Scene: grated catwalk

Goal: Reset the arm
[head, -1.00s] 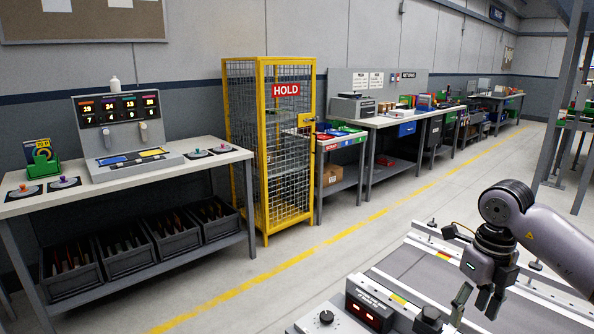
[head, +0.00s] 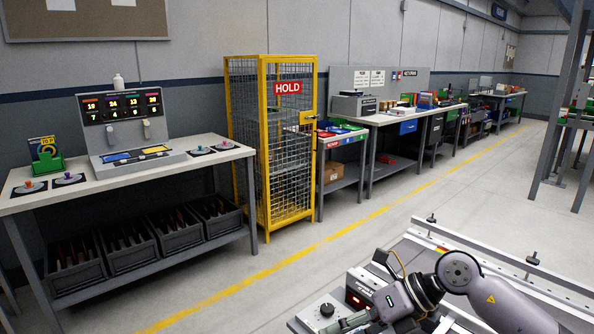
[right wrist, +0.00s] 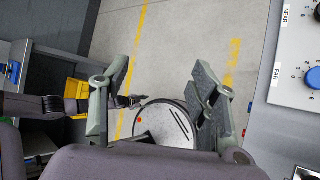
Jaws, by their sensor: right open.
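My right arm comes in from the lower right of the head view. Its gripper (head: 352,320) is low at the bottom edge, in front of the control box with the black knob (head: 327,309). In the right wrist view the two grey-green fingers of my right gripper (right wrist: 160,78) stand wide apart, with nothing between their tips but floor beyond. No left gripper shows in the head view.
A conveyor with metal rails (head: 500,262) lies at lower right, close to my right arm. A workbench (head: 110,180) with a display stands left, beside the yellow HOLD cage (head: 268,150). More benches (head: 410,118) line the wall. The floor between is clear.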

